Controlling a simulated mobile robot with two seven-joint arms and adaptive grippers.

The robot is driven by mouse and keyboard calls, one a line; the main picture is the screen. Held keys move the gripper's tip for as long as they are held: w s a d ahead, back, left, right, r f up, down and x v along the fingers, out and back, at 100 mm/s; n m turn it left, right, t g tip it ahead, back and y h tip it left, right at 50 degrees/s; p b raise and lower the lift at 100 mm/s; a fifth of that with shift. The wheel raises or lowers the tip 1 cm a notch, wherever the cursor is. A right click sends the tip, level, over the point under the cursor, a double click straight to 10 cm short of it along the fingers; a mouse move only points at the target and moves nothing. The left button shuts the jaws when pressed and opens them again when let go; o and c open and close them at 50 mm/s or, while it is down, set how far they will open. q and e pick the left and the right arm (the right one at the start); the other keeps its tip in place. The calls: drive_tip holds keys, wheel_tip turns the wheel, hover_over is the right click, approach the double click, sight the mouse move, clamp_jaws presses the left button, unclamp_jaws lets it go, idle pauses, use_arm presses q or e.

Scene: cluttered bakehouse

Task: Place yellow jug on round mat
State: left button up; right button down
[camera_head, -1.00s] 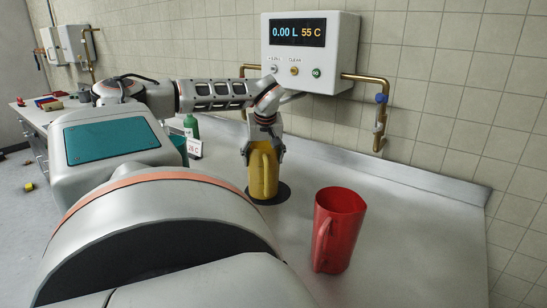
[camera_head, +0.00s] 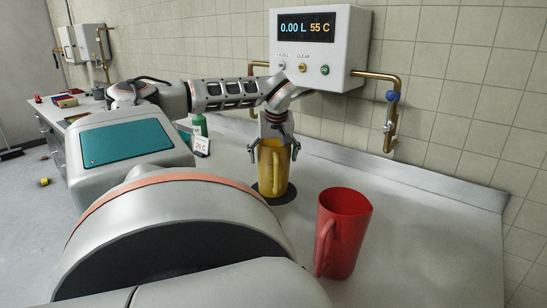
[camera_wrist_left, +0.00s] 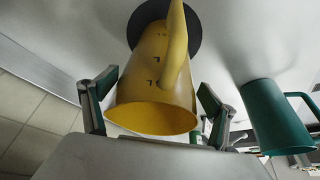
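The yellow jug (camera_head: 269,172) stands upright on the round dark mat (camera_head: 288,194) on the counter, below the wall unit. In the left wrist view the jug (camera_wrist_left: 150,85) shows its open rim and handle, with part of the mat (camera_wrist_left: 196,30) around its base. My left gripper (camera_head: 274,150) is at the jug's upper part, with its fingers spread on either side. In the left wrist view gaps show between the jug and both fingers of the gripper (camera_wrist_left: 155,102). My right gripper is not in view.
A red jug (camera_head: 342,235) stands on the counter, nearer and to the right. A green jug (camera_wrist_left: 275,118) shows in the left wrist view. A small sign reading 25 C (camera_head: 201,138) and a green bottle (camera_head: 199,124) stand to the left. A wall unit (camera_head: 318,50) with brass pipes hangs behind.

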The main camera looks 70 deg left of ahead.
use_arm(q)
drive_tip(key=shift+r, duration=0.35)
drive_tip(key=p+v, duration=0.1)
drive_tip(key=v, duration=0.9)
drive_tip(key=shift+d+r+p, duration=0.1)
drive_tip(key=shift+r+p, duration=0.05)
drive_tip(key=shift+p, duration=0.15)
drive_tip(key=shift+d+r, duration=0.3)
drive_tip(key=shift+r, duration=0.3)
drive_tip(key=shift+s, duration=0.1)
